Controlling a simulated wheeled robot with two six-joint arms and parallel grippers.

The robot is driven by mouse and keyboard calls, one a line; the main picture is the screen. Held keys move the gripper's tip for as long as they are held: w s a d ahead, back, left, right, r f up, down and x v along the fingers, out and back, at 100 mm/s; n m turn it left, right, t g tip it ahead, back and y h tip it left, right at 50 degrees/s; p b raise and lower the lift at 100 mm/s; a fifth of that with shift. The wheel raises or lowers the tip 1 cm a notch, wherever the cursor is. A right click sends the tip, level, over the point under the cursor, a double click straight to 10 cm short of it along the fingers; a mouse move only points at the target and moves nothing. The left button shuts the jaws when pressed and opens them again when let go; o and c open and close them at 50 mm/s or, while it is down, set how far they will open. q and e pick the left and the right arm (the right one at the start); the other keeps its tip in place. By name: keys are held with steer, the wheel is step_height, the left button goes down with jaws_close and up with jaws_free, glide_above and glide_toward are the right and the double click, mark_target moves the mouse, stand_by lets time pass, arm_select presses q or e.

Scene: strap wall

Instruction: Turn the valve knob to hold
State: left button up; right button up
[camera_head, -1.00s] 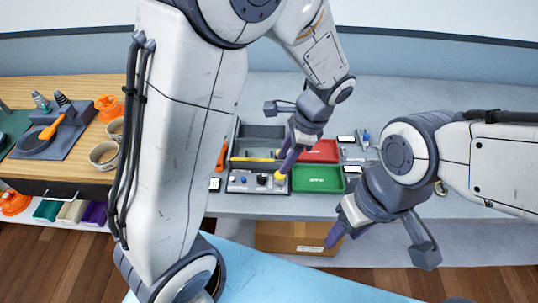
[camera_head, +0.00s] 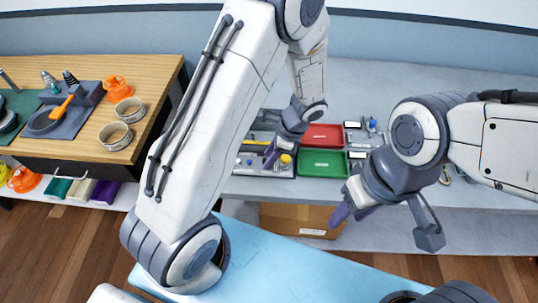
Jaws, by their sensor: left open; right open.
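A yellow knob (camera_head: 286,159), perhaps the valve knob, shows on a grey panel (camera_head: 259,172) on the grey bench. Its setting is too small to read. My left gripper (camera_head: 270,158) hangs over the panel, just left of the yellow knob; whether it touches anything is not clear. My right gripper (camera_head: 345,211) is open and empty in front of the bench edge, right of the panel and above the cardboard box.
A red tray (camera_head: 322,131) and a green tray (camera_head: 322,170) sit right of the panel. A cardboard box (camera_head: 285,217) is under the bench. A wooden table (camera_head: 150,85) with orange items and rings stands at left. A blue surface (camera_head: 300,275) lies in front.

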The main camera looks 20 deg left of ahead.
arm_select(q)
jaws_close()
steer(key=shift+n, duration=0.3)
steer(key=n+g+p, duration=0.1)
steer(key=n, duration=0.1)
steer(key=shift+w+a+n+h, duration=0.1)
steer(key=shift+w+n+h, duration=0.05)
steer(key=shift+n+h, duration=0.2)
steer(key=n+g+h+p, duration=0.1)
steer(key=n, duration=0.3)
steer(key=shift+w+a+n, duration=0.1)
steer(key=shift+n, duration=0.25)
steer(key=n+h, duration=0.1)
steer(key=n, duration=0.1)
steer(key=n+g+h+p, duration=0.1)
steer(key=n, duration=0.2)
steer(key=shift+a, duration=0.1)
steer(key=shift+a+n+h, duration=0.15)
steer(key=shift+n+h, duration=0.7)
steer(key=shift+n, duration=1.55)
